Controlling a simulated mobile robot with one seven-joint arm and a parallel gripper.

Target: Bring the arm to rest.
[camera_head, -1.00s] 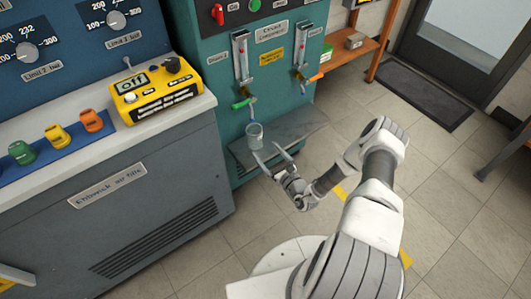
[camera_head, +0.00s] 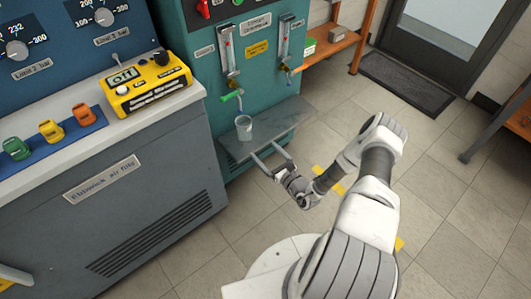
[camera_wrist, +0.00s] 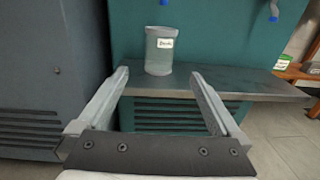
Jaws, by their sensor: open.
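My gripper (camera_head: 269,160) is open and empty, just in front of the grey metal shelf (camera_head: 272,133) on the teal cabinet. In the wrist view its two fingers (camera_wrist: 160,85) spread apart, with nothing between them. A labelled grey beaker (camera_head: 244,128) stands upright on the shelf, beyond the fingertips and apart from them. The beaker also shows in the wrist view (camera_wrist: 158,52). My arm reaches from the lower right toward the shelf.
The teal cabinet (camera_head: 205,70) carries two gauge columns, with a green-handled tap (camera_head: 232,96) above the beaker. A blue-grey bench (camera_head: 150,190) with a yellow box (camera_head: 147,84) stands left. An orange shelf (camera_head: 330,48) is at the back. Tiled floor is open at right.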

